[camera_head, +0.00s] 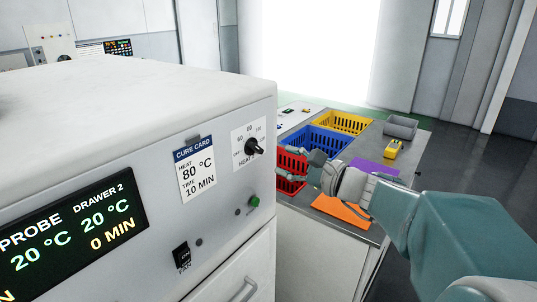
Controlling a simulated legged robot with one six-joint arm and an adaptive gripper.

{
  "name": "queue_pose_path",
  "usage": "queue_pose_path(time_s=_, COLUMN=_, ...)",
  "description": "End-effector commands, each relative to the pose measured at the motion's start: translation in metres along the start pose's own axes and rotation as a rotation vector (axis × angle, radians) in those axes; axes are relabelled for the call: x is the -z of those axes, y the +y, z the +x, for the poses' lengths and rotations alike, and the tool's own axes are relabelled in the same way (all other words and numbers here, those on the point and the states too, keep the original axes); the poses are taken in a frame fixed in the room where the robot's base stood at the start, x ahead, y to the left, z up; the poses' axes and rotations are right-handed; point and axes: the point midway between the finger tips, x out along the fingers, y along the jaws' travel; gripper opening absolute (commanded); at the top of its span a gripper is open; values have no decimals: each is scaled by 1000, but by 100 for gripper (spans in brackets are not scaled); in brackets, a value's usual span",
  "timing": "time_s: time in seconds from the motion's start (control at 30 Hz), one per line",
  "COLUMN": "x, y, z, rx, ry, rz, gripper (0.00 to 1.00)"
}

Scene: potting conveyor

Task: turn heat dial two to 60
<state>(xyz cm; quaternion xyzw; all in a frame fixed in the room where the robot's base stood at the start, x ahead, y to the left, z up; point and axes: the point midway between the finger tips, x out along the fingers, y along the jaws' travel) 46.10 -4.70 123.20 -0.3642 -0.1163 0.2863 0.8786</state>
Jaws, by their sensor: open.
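The heat dial (253,147) is a black knob on a white scale plate at the right end of the white oven's front. Its label starts with "HEAT"; the number after it is too small to read. Marks for OFF, 60 and 80 show on the plate. The knob's exact setting cannot be told. My gripper (286,164) is open and empty, right of the dial and apart from it in the picture, with its fingers towards the oven front. My teal arm reaches in from the right.
The oven (130,100) carries a cure card (195,173) reading 80 °C, 10 MIN, a display (75,232) showing drawer 2 at 20 °C, a black switch (181,255) and a green button (254,201). Behind my gripper, a bench holds red, blue (318,138) and yellow crates (342,122).

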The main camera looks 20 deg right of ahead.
Motion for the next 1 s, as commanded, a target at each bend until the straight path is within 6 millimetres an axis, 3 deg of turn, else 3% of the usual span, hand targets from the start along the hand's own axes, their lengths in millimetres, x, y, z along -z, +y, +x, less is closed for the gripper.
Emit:
queue_pose_path(time_s=0.1, x=1, y=0, z=-21, rx=2, ry=3, rz=0, gripper=54)
queue_pose_path(time_s=0.3, x=1, y=1, z=-38, rx=-1, ry=2, rz=2, gripper=54)
queue_pose_path(time_s=0.8, x=0, y=2, z=-40, rx=-5, ry=1, rz=-1, gripper=54)
queue_pose_path(time_s=0.9, x=-7, y=16, z=-36, rx=-63, ry=7, rz=-36, gripper=54)
queue_pose_path(time_s=1.0, x=-20, y=51, z=-30, rx=-207, ry=25, rz=-129, gripper=54)
